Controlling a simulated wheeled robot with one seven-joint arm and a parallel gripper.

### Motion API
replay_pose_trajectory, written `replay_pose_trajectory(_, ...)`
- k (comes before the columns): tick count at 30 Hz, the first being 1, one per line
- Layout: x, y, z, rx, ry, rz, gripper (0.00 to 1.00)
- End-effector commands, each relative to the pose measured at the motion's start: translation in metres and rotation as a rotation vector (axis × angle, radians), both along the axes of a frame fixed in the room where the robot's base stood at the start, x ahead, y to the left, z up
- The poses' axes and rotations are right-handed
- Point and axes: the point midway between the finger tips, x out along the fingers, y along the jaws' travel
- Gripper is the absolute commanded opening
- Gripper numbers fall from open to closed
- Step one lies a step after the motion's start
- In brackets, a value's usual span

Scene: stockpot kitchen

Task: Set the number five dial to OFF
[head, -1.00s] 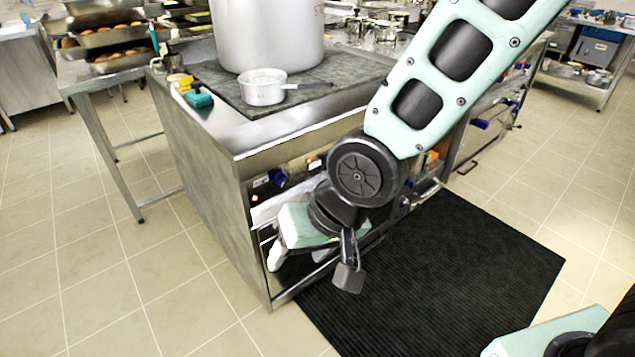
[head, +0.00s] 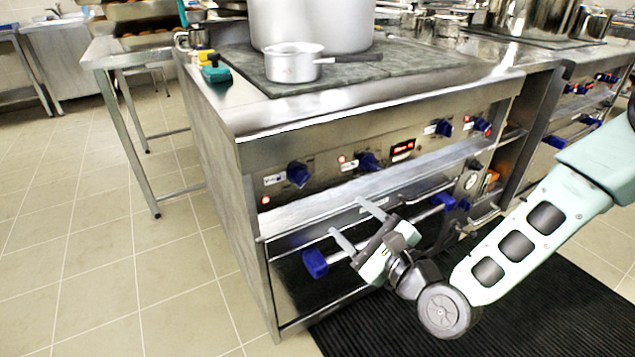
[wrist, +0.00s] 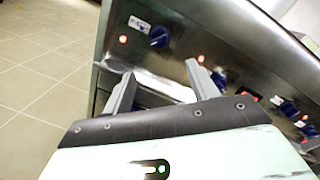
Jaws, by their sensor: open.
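The stove's front panel (head: 335,163) carries several blue dials with small white labels. In the head view there is a left dial (head: 298,174), a second dial (head: 369,162), a third dial (head: 443,128) and a far right dial (head: 480,124). The labels are too small to read, so I cannot tell which dial is number five. My gripper (head: 347,217) is open and empty, below and in front of the panel, its fingers towards the stove. In the wrist view, one dial (wrist: 160,37) shows above my open gripper (wrist: 161,72), and another (wrist: 219,80) lies just right of the right finger.
A steel rail (head: 380,185) runs below the dials. Lower blue handles (head: 315,262) stick out near my gripper. A small saucepan (head: 293,63) and a large stockpot (head: 312,22) stand on the stove top. A black mat (head: 530,300) lies on the floor in front.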

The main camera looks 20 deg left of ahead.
Motion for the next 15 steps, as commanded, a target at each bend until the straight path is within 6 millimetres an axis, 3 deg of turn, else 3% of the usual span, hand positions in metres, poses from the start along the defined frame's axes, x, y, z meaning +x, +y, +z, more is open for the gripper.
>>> replay_pose_trajectory(15, 0.06, 0.087, 0.0, -0.002, -0.005, 0.001, 0.59)
